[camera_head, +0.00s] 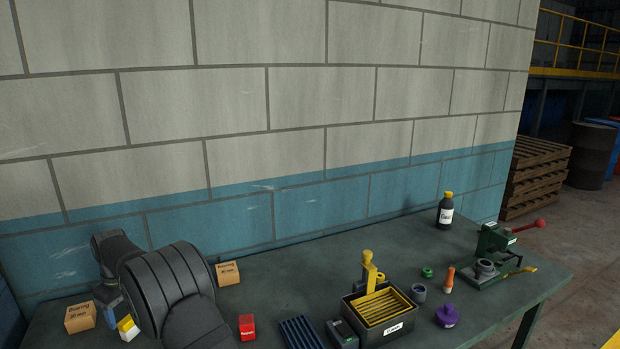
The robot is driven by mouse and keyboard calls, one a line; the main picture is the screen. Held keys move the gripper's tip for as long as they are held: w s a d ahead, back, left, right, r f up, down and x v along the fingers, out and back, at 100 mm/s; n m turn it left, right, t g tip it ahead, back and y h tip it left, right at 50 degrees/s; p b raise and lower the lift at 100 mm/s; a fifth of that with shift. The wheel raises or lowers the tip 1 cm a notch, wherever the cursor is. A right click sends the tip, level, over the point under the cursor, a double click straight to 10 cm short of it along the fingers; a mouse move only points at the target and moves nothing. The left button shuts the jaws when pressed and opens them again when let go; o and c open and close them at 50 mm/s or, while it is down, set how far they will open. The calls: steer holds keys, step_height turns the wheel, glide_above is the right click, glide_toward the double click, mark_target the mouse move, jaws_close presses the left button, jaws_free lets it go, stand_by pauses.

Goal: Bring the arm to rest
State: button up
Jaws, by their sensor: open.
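My gripper (118,317) shows small at the lower left, at the end of the dark, rounded arm. It points down toward the table (255,292) and is open. Its fingers are hard to make out. A small yellow and white piece shows at its tip; whether it is part of the gripper or a separate thing I cannot tell. The bulky dark arm fills the lower left and hides part of the table behind it. Nothing is clearly held.
Cardboard bearing boxes (80,317) and (228,273) stand either side of the arm. A red box (247,327), blue rack (300,332), black tray (383,334), purple object (447,317), green fixture (493,240) and bottle (445,212) stand rightward. A block wall (290,215) backs the table.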

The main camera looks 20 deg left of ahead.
mark_target(126, 320)
steer(key=f, duration=0.5)
steer(key=shift+a+f, duration=0.3)
step_height(126, 320, up, 4)
steer(key=shift+r, duration=0.25)
steer(key=w+d+r, duration=0.7)
steer(key=d+r, duration=0.3)
steer(key=r, duration=0.1)
steer(key=w+d+m, duration=0.4)
steer(key=w+d, duration=0.6)
steer(key=d, duration=0.4)
steer(key=w+d+m+t, duration=0.1)
steer(key=w+d+m, duration=0.3)
steer(key=w+d, duration=0.7)
steer(key=d, duration=0.3)
steer(key=shift+w+r+m, duration=0.25)
steer(key=shift+r+m, duration=0.05)
